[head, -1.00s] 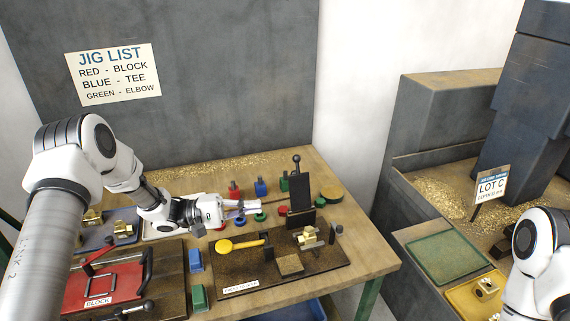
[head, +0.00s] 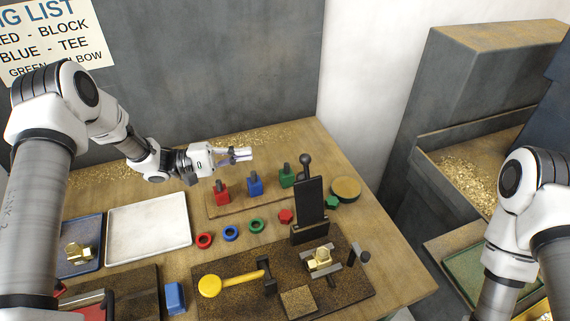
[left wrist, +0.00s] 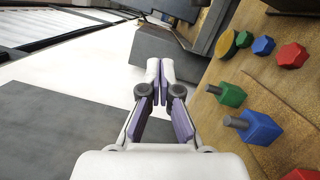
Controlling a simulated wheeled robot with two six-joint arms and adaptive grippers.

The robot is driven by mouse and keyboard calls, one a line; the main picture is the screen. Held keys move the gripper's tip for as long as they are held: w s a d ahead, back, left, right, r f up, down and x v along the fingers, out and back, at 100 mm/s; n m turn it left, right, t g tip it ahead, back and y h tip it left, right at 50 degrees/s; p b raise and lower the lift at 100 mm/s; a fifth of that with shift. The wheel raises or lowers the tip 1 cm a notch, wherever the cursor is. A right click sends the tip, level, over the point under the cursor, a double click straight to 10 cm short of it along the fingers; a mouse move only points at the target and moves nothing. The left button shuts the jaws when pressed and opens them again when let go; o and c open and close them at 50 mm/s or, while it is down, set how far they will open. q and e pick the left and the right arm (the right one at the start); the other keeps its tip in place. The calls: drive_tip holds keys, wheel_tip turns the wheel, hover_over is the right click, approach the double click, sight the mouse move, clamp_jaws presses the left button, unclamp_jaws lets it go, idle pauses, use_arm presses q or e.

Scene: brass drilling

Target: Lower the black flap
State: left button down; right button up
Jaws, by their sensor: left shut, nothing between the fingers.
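The black flap (head: 310,203) stands upright on the dark base plate (head: 225,296), behind a brass fitting (head: 320,260) seated in a holder. A black lever with a ball knob (head: 305,160) rises just behind the flap. My left gripper (head: 249,154) is shut and empty, in the air above the back of the table, left of the flap and apart from it. The left wrist view also shows its closed fingers (left wrist: 160,72). My right arm comes in at the right edge; its gripper is not in view.
Red (head: 221,193), blue (head: 255,184) and green (head: 286,176) blocks with pegs stand on a wooden strip below my left gripper. Coloured rings lie in front. A white tray (head: 148,229) sits left.

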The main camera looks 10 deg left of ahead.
sight(306, 187)
use_arm(q)
wheel_tip(306, 187, down, 5)
drive_tip(key=b, duration=0.5)
use_arm(e)
wheel_tip(306, 187, down, 6)
use_arm(q)
drive_tip(key=d+r+p, duration=0.1)
drive_tip(key=d+p, duration=0.4)
drive_tip(key=d, duration=0.6)
drive_tip(key=shift+d, duration=0.35)
use_arm(e)
wheel_tip(306, 187, up, 5)
drive_tip(key=shift+f, duration=0.1)
use_arm(q)
drive_tip(key=shift+w, duration=0.2)
